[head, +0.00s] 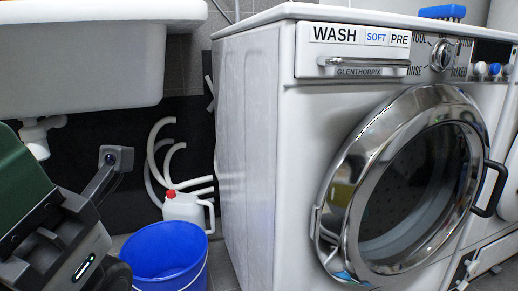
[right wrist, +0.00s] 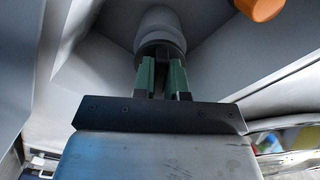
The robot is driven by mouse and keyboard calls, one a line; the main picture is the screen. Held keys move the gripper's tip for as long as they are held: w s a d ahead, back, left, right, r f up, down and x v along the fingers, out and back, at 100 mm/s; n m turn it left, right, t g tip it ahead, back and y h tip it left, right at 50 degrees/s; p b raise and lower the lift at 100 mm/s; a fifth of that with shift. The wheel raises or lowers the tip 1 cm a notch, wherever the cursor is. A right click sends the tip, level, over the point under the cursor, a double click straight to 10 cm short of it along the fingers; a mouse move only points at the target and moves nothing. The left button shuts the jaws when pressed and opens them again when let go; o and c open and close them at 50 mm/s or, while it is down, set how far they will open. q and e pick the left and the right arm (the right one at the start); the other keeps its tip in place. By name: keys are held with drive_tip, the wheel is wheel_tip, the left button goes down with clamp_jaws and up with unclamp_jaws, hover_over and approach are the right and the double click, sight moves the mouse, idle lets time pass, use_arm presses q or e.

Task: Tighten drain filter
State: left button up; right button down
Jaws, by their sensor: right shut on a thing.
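In the right wrist view, my right gripper (right wrist: 162,70) has its two green fingers shut on a round, pale grey knob, which I take for the drain filter (right wrist: 160,35). The knob sits in a grey recess, and the fingers partly hide its near end. The white washing machine (head: 250,150) fills the right of the head view, but I cannot make out the filter there. My left gripper (head: 22,185) is at the left edge of the head view, well away from the machine. Only part of a green finger shows, and its tips are cut off, so its opening is unclear.
The chrome-rimmed round door (head: 345,150) looks closed. A blue bucket (head: 165,260) and a white jug with a red cap (head: 185,207) stand left of the machine. A white sink (head: 85,65) hangs above. An orange thing (right wrist: 258,8) is near the recess.

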drive_tip(key=m+b, duration=0.1)
drive_tip(key=m, duration=0.4)
drive_tip(key=shift+m, duration=0.4)
drive_tip(key=shift+b, duration=0.35)
drive_tip(key=shift+f+m+b, duration=0.1)
drive_tip(key=shift+m+b, duration=0.4)
drive_tip(key=shift+m, duration=2.4)
drive_tip(key=shift+m, duration=0.9)
drive_tip(key=c, duration=1.1)
unclamp_jaws()
drive_tip(key=shift+s, duration=0.1)
